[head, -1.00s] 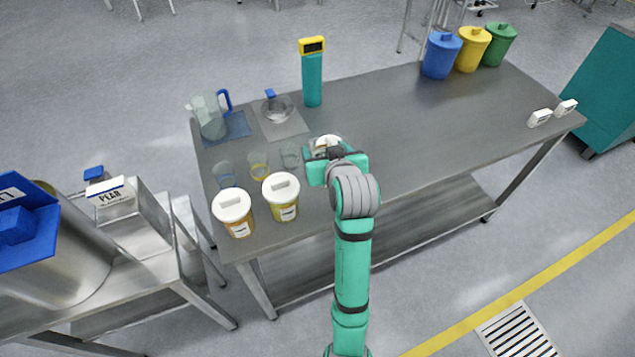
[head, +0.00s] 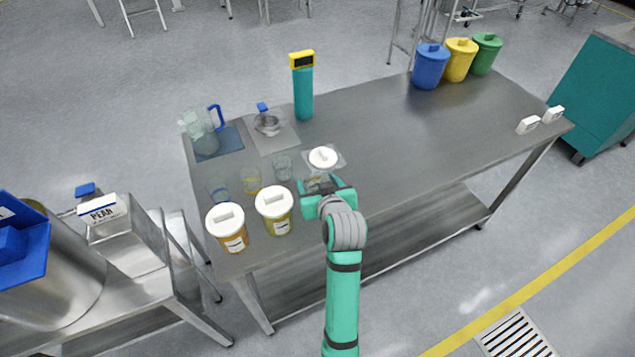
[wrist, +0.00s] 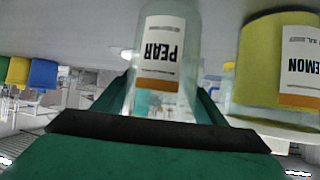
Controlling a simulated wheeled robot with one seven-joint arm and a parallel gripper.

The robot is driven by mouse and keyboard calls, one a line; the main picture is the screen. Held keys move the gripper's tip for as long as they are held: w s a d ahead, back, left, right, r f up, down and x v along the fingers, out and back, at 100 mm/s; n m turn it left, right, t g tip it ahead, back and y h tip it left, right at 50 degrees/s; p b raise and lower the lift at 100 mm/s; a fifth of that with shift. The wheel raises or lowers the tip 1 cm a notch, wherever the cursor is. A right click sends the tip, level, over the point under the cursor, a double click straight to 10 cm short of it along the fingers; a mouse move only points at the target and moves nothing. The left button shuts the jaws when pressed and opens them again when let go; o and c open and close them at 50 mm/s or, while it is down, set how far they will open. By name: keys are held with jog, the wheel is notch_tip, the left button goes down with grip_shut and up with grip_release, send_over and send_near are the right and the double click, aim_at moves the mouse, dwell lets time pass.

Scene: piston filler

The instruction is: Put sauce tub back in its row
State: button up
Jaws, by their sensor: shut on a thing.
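My gripper (head: 320,184) is shut on a clear tub with a PEAR label. The tub (wrist: 163,100) stands between the fingers in the wrist view, where its label reads upside down. In the head view the gripper mostly hides it, at the table's near edge. A LEMON tub (wrist: 275,75) is close beside it in the wrist view. In the head view two lidded tubs stand left of my gripper: a yellow one (head: 277,225) and, farther left, an orange one (head: 234,241). A round white lid (head: 323,157) lies just beyond my gripper on a pale square.
Several clear cups (head: 251,181) stand behind the tubs. A jug (head: 203,132), a bowl (head: 268,124) and a teal post (head: 303,95) stand farther back. Blue, yellow and green bins (head: 459,62) are at the far right. The right half of the steel table (head: 420,140) is mostly clear.

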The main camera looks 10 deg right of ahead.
jog(key=o, duration=1.5)
jog(key=shift+f, duration=0.1)
jog(key=shift+r, duration=0.2)
jog(key=v, duration=1.2)
jog(key=shift+w+a, duration=0.1)
